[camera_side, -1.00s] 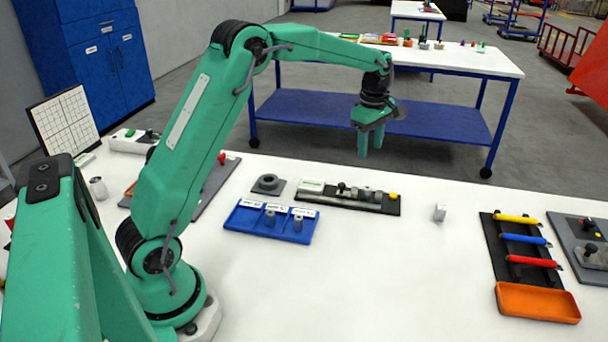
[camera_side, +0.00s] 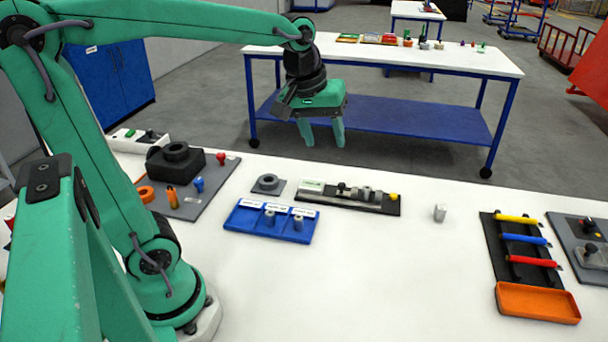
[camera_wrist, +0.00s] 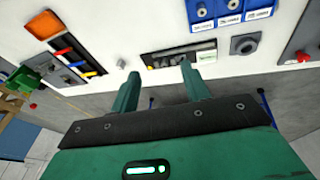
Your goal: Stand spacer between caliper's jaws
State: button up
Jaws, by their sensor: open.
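A blue tray (camera_side: 238,230) holds two grey cylindrical spacers, one in the middle compartment (camera_side: 269,217) and one in the right compartment (camera_side: 297,223). Its left compartment looks empty. The caliper (camera_side: 368,204) lies on a black base behind and right of the tray; its jaws are too small to make out clearly. In the wrist view the caliper (camera_wrist: 196,57) appears just beyond my fingers, with the blue tray (camera_wrist: 262,24) to its upper right. My gripper (camera_side: 324,141) hangs above the table's far side, fingers downward, open and empty. Its spread fingers show in the wrist view (camera_wrist: 160,70).
A grey ring block (camera_side: 268,184) sits left of the caliper. A small light-grey block (camera_side: 440,212) stands to its right. A black rack (camera_side: 500,247) with coloured handles and an orange tray (camera_side: 537,302) are at right. The table's front middle is clear.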

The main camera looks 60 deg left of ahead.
jog(key=s+d+f+m+t, duration=0.2)
jog(key=s+m, duration=0.6)
jog(key=s, duration=0.4)
jog(key=shift+s+d+f, duration=0.15)
jog(key=shift+f, duration=0.65)
